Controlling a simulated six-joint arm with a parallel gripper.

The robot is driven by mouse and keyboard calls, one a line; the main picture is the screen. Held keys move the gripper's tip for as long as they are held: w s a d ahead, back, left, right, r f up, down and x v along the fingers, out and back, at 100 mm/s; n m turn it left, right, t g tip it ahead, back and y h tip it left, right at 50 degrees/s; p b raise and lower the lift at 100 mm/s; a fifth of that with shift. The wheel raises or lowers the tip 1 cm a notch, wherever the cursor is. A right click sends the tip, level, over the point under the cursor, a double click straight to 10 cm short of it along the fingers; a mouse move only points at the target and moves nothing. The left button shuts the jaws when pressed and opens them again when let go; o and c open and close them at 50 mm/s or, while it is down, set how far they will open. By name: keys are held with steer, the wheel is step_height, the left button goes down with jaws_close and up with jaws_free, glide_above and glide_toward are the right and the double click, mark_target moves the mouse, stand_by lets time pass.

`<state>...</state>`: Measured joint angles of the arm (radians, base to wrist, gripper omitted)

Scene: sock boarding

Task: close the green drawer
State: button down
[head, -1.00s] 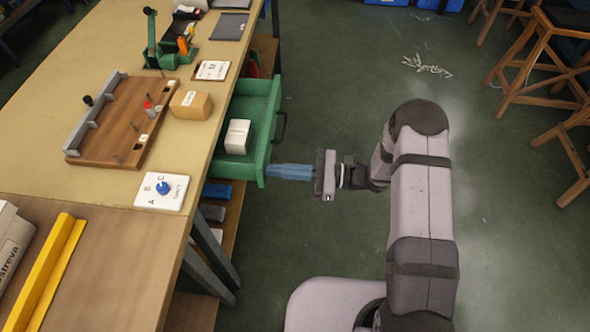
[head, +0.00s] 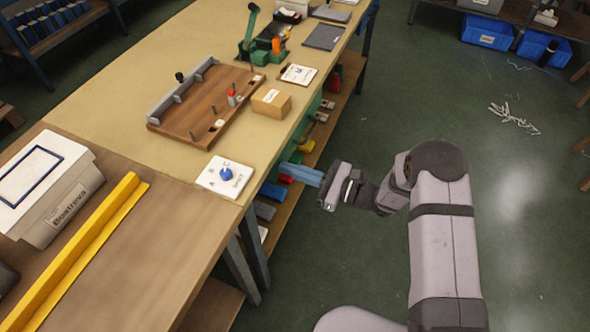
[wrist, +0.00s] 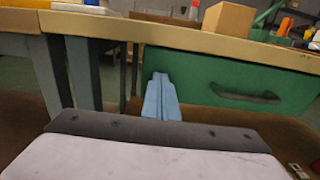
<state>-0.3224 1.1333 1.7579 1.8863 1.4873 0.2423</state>
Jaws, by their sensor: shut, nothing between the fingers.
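The green drawer (wrist: 225,75) shows in the wrist view as a front panel with a dark handle (wrist: 243,96), close under the tabletop edge. I cannot tell whether a small gap is left behind it. In the head view only a thin green strip of the drawer (head: 297,155) shows at the table edge; its inside and contents are hidden. My gripper (head: 284,169) is shut and empty, with its blue fingers pointing at the left part of the drawer front. In the wrist view the fingertips (wrist: 160,78) overlap the front's left end; contact is unclear.
The workbench (head: 200,45) carries a wooden fixture board (head: 185,115), a cardboard box (head: 271,102) and a white dial plate (head: 224,176). A lower shelf (head: 320,140) with small items runs under the bench.

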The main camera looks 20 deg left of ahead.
steer(key=shift+a+r, duration=0.2)
steer(key=shift+r, duration=0.1)
steer(key=d, duration=1.4)
steer(key=shift+d+f, duration=0.2)
steer(key=shift+f, duration=0.1)
